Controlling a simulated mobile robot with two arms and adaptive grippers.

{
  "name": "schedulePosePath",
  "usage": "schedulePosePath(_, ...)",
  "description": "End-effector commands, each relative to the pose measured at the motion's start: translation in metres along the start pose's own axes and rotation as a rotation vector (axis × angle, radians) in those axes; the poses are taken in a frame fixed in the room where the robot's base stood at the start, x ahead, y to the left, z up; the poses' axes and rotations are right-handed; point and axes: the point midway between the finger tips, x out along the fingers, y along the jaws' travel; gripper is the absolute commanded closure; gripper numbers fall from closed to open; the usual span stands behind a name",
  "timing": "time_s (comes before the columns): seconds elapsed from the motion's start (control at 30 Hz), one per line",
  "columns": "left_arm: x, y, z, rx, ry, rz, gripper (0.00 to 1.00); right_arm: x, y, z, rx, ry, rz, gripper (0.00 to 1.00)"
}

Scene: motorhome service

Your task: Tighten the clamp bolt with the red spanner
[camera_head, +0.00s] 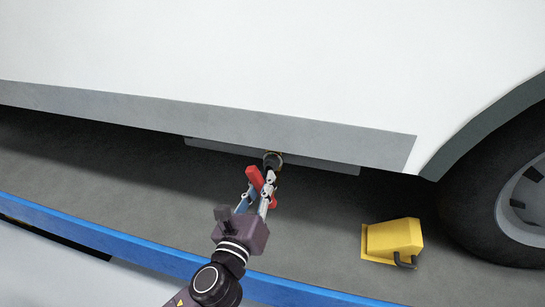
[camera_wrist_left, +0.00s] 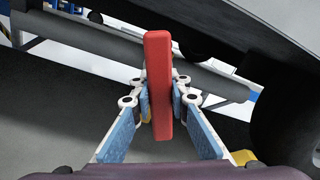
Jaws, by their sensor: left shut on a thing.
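My left gripper (camera_head: 263,186) is shut on the red spanner (camera_head: 253,176), just below the lower edge of the motorhome's side. In the left wrist view the red handle (camera_wrist_left: 158,70) stands upright between the fingertips of the gripper (camera_wrist_left: 160,100). A dark brownish ring (camera_head: 273,158) shows just beyond the fingertips in the head view. I cannot tell whether it is the spanner's end or part of the clamp. I cannot make out the clamp bolt in either view. My right gripper is not in view.
The motorhome's white side (camera_head: 280,70) and grey skirt (camera_head: 340,138) overhang the work area. A grey pipe (camera_wrist_left: 100,45) runs underneath. A yellow wheel chock (camera_head: 393,241) stands on the floor near the tyre (camera_head: 480,205). A blue rail (camera_head: 100,236) crosses in front.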

Motion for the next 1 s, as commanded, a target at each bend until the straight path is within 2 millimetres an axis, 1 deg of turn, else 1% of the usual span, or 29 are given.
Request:
schedulePosePath(0.27, 0.0003, -0.0006, 0.0012, 0.007, -0.002, -0.001, 1.0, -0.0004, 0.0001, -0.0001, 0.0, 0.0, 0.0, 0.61)
schedulePosePath(0.47, 0.0007, -0.001, 0.003, 0.111, 0.001, 0.0, 1.0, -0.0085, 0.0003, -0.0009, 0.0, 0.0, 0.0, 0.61)
schedulePosePath(0.53, 0.0005, -0.0007, 0.0012, 0.18, 0.003, -0.002, 1.0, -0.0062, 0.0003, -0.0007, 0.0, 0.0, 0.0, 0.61)
schedulePosePath(0.6, 0.0005, -0.0006, 0.0012, 0.21, 0.004, -0.001, 1.0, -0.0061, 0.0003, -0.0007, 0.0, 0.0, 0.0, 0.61)
schedulePosePath(0.87, 0.0004, -0.0009, 0.001, 0.22, 0.005, -0.001, 1.0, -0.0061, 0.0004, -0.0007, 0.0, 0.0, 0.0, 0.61)
schedulePosePath(1.0, 0.0006, -0.0012, 0.0016, 0.351, 0.009, -0.002, 1.0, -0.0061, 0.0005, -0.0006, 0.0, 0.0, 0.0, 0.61)
